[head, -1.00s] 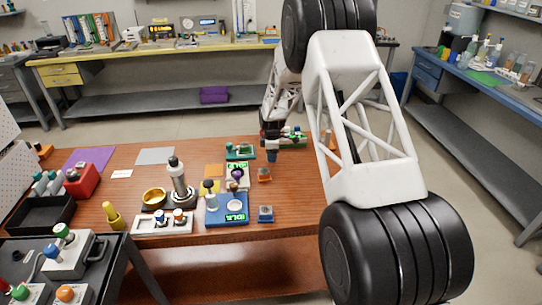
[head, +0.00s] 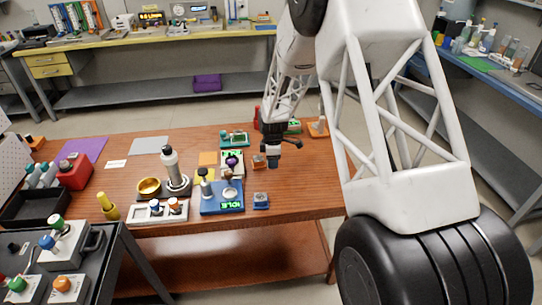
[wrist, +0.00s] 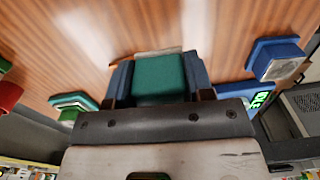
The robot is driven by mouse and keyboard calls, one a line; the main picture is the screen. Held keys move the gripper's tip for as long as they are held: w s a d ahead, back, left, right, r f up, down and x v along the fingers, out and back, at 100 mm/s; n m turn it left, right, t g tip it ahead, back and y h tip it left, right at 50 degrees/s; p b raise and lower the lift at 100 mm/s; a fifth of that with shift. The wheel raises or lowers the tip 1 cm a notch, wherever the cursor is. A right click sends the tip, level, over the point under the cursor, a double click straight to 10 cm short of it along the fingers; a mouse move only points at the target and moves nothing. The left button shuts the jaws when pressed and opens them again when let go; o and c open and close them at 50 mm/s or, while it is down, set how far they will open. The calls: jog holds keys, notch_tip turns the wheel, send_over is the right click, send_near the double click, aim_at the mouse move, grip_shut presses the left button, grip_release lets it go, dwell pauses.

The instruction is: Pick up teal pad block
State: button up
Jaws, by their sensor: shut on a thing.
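My gripper (head: 273,158) hangs over the right part of the wooden table, just right of a small orange-based fixture (head: 259,161). In the wrist view, a teal pad block (wrist: 160,78) sits between the jaws, with dark blue parts on both sides of it. My gripper is shut on it. In the head view the block is too small to tell from the dark blue gripper tip. I cannot tell how far the block is from the tabletop.
A blue device with a green display (head: 222,200) and a small blue fixture (head: 261,200) stand near the table's front edge. A teal device (head: 234,139) and a red bottle (head: 257,118) stand farther back. The tabletop right of my gripper is mostly clear.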

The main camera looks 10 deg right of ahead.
jog(key=shift+s, duration=0.35)
dwell(0.4)
jog(key=shift+o, duration=1.1)
jog(key=shift+c, duration=0.7)
jog(key=shift+w+a+r+m, duration=0.25)
jog(key=shift+w+m, duration=0.15)
jog(key=shift+w, duration=0.2)
jog(key=w+a+r+m, duration=0.4)
jog(key=w+m, duration=0.4)
jog(key=w, duration=0.2)
jog(key=w+a+r+m, duration=0.3)
jog(key=w+a+m, duration=0.4)
jog(key=w+m, duration=0.2)
jog(key=shift+w+a+r, duration=0.25)
jog(key=shift+w+r, duration=0.15)
jog(key=shift+w, duration=0.25)
